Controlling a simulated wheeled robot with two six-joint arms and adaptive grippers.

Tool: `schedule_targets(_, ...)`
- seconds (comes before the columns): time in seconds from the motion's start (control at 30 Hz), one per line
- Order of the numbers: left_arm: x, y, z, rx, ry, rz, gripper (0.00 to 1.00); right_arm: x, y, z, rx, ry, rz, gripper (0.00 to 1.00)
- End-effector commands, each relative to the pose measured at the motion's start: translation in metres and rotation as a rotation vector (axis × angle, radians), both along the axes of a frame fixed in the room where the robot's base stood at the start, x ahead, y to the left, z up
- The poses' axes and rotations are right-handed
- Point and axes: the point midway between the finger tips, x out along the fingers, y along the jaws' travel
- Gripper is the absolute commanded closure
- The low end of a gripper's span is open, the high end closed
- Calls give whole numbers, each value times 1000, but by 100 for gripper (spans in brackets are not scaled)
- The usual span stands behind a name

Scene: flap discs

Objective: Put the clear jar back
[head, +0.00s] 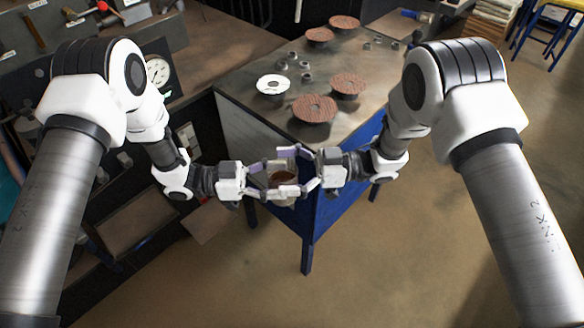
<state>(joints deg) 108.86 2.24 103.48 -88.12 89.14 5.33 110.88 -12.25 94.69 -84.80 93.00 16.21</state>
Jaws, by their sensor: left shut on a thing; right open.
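The clear jar (283,179), with something brown inside, is between my two grippers in front of the table's near corner. My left gripper (272,178) is shut on the jar from the left side. My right gripper (300,171) is open, with its fingers reaching around the jar from the right. The fingers of both grippers overlap in this view and hide much of the jar. I cannot tell whether the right fingers touch it.
A metal-topped table (249,111) with blue legs stands behind the grippers. It bears several reddish-brown flap discs (314,108), a white disc (272,85) and small metal nuts (305,66). A dark bench with a dial gauge (158,72) is at left.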

Motion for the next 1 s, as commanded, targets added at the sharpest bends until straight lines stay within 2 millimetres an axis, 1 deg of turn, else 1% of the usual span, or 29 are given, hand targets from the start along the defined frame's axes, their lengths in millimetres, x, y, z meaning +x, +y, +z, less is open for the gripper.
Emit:
schedule_targets(0.03, 0, 0, 0, 0, 0, 0, 84, 0, 0, 0, 0, 0, 0, 5)
schedule_targets(0.07, 0, 0, 0, 0, 0, 0, 84, 0, 0, 0, 0, 0, 0, 12)
schedule_targets(0.1, 0, 0, 0, -1, 0, 0, 84, 0, 0, 0, 0, 0, 0, 27)
schedule_targets(0.17, 0, 0, 0, 0, 0, 0, 84, 0, 0, 0, 0, 0, 0, 48)
schedule_targets(0.2, 0, 0, 0, 0, 0, 0, 83, 0, 0, 0, 0, 0, 0, 62)
schedule_targets(0.23, 0, 0, 0, 0, 0, -1, 83, 0, 0, 0, 0, -1, -1, 73)
schedule_targets(0.27, 0, 0, 0, 0, 0, -1, 83, 0, 0, 0, 0, -1, -1, 76)
schedule_targets(0.33, -1, 0, 0, 0, 0, -2, 84, 1, 0, 0, 0, -1, -1, 77)
schedule_targets(0.37, -1, 0, 0, 0, 0, -2, 25, 1, 0, 0, 0, -2, -2, 77)
schedule_targets(0.4, -1, 0, 0, 0, 0, -2, 10, 1, 0, 0, 0, -2, -1, 77)
schedule_targets(0.43, -1, 0, 0, 0, 0, -2, 6, 1, 0, 0, 0, -2, -1, 77)
schedule_targets(0.8, 0, 3, 0, 0, 0, 1, 6, 0, 0, 0, 0, -1, -1, 77)
schedule_targets(0.87, 0, 8, 0, -1, 0, 2, 6, 0, 0, 0, 0, -1, -1, 77)
schedule_targets(0.97, -1, 25, 0, -1, 0, 5, 6, 0, 0, 0, 0, -1, 0, 77)
schedule_targets(1.0, -1, 33, 0, -1, 0, 6, 6, 0, 0, 0, 0, -1, 0, 77)
